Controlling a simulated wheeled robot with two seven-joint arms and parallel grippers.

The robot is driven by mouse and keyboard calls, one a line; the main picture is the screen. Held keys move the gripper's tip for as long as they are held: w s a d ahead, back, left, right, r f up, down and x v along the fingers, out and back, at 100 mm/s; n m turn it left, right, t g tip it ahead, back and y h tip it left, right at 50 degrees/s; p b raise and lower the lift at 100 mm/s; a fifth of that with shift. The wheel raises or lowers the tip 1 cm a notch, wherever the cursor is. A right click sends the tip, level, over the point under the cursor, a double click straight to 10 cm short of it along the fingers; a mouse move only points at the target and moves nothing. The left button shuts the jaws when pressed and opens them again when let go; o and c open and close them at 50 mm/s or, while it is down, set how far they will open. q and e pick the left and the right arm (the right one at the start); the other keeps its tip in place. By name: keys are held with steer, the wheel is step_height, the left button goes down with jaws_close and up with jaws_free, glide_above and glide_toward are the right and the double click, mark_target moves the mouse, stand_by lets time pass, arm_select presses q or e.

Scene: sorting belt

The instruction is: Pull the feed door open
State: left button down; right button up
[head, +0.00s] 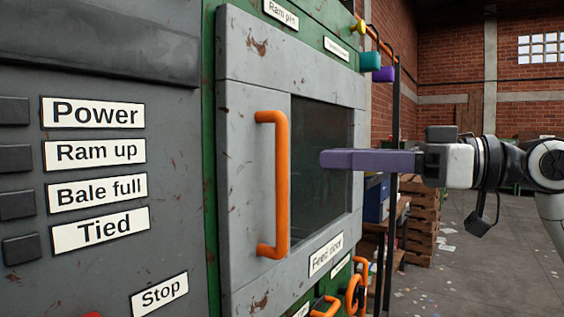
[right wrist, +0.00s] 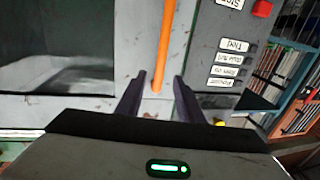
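The feed door (head: 243,190) is a scuffed grey panel with a dark window (head: 318,205), and it looks shut in its green frame. Its upright orange handle (head: 282,185) is on the left side of the door. My right gripper (head: 322,159) comes in from the right in the head view, its purple fingers pointing left at mid-handle height, with a visible gap to the handle. In the right wrist view the fingers (right wrist: 160,77) are apart and empty, and the orange handle (right wrist: 166,45) lines up with the space between them. My left gripper is not in view.
A grey control panel (head: 90,250) with labelled buttons stands left of the door. More orange handles (head: 325,307) are below it. Teal and purple knobs (head: 383,74) stick out at upper right.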

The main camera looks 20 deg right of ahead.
steer(key=p+x, duration=0.2)
steer(key=x, duration=0.8)
steer(key=shift+p, duration=0.3)
steer(key=shift+c, duration=0.4)
jaws_close()
